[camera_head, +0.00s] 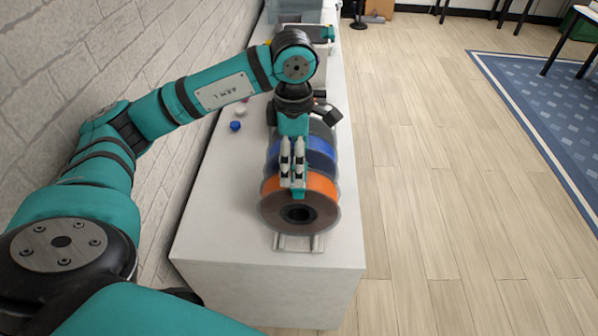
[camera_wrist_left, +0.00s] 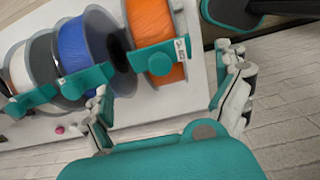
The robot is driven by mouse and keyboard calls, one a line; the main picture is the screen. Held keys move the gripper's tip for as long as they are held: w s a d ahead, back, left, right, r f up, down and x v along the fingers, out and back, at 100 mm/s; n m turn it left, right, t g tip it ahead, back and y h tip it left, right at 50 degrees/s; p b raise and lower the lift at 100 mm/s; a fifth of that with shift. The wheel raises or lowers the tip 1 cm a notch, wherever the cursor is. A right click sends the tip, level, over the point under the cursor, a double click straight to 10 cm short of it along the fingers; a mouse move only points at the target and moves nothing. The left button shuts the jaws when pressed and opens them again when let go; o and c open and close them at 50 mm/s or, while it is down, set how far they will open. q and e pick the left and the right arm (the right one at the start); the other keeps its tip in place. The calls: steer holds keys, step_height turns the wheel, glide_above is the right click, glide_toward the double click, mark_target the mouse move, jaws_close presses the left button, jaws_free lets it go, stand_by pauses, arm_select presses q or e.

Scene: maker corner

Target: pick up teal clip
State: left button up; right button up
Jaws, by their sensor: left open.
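Several teal clips sit on the rims of filament spools. One teal clip (camera_wrist_left: 160,57) is on the orange spool (camera_wrist_left: 150,20), one (camera_wrist_left: 88,82) is on the blue spool, and one (camera_wrist_left: 30,102) is on a grey-sided spool. In the head view the orange spool (camera_head: 318,185) is nearest in the row. My left gripper (camera_head: 292,180) points down over it; in the wrist view its fingers (camera_wrist_left: 163,68) are spread, with the orange spool's clip in the gap between them. I cannot tell whether they touch it. The gripper is empty. My right gripper is not in view.
The spools stand on a rack (camera_head: 300,243) on a long white bench (camera_head: 225,220) against a brick wall (camera_head: 40,110). A small blue cap (camera_head: 235,126) lies left of the spools. The bench's near-left top is clear. Wooden floor (camera_head: 430,200) lies right.

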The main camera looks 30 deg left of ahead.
arm_select(q)
step_height(320, 180, down, 4)
steer(key=shift+s+d+r+p, duration=0.1)
steer(key=shift+r+p, duration=0.05)
steer(key=shift+p, duration=0.65)
steer(key=shift+f, duration=0.55)
steer(key=c, duration=0.8)
steer(key=shift+r, duration=0.15)
steer(key=shift+c, duration=0.2)
